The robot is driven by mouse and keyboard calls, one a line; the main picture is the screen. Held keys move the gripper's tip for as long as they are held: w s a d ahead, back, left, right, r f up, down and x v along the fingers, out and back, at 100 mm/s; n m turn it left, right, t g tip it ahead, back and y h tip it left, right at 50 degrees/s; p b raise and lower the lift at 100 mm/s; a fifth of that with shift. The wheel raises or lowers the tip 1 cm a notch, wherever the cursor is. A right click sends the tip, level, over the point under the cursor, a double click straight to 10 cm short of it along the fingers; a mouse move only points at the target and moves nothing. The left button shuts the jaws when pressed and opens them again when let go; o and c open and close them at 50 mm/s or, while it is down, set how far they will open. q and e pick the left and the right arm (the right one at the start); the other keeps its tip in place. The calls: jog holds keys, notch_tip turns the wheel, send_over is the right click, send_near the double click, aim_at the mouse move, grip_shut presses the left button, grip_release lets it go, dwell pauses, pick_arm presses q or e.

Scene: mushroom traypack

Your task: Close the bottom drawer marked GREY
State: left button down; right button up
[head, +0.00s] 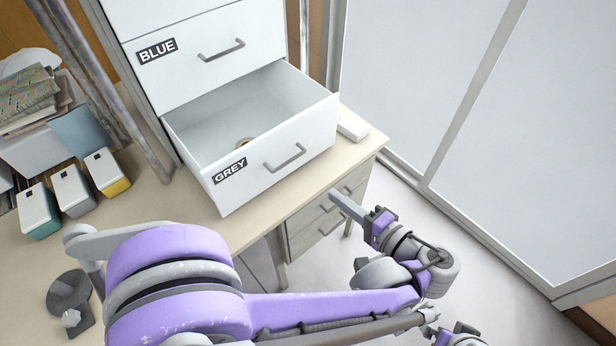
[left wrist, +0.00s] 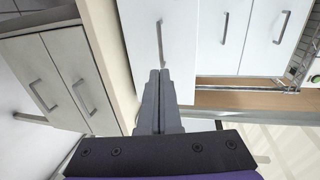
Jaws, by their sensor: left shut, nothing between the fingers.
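The bottom drawer marked GREY (head: 245,165) stands pulled out of the white drawer unit in the head view, its inside visible. My right gripper is not in view.
The drawer marked BLUE (head: 205,55) above is shut. The unit stands on a beige desk (head: 185,210) with handled drawers (head: 325,215) below. Several small boxes (head: 72,190) and a paper stack (head: 35,100) lie at left. Floor at right is free before pale panels (head: 520,150).

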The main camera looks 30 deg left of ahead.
pick_arm(q)
jog(key=b+x, duration=0.1)
jog(key=x, duration=1.3)
jog(key=shift+r+b, duration=0.15)
jog(key=shift+b, duration=0.25)
jog(key=r+x, duration=0.2)
jog(key=x, duration=0.9)
jog(key=a+r+x, duration=0.1)
jog(key=r+x, duration=0.1)
jog(key=x, duration=0.9)
jog(key=shift+w+r+p, duration=0.3)
jog(key=shift+r+p, duration=0.1)
jog(key=shift+r, duration=0.1)
jog(key=shift+d, duration=0.15)
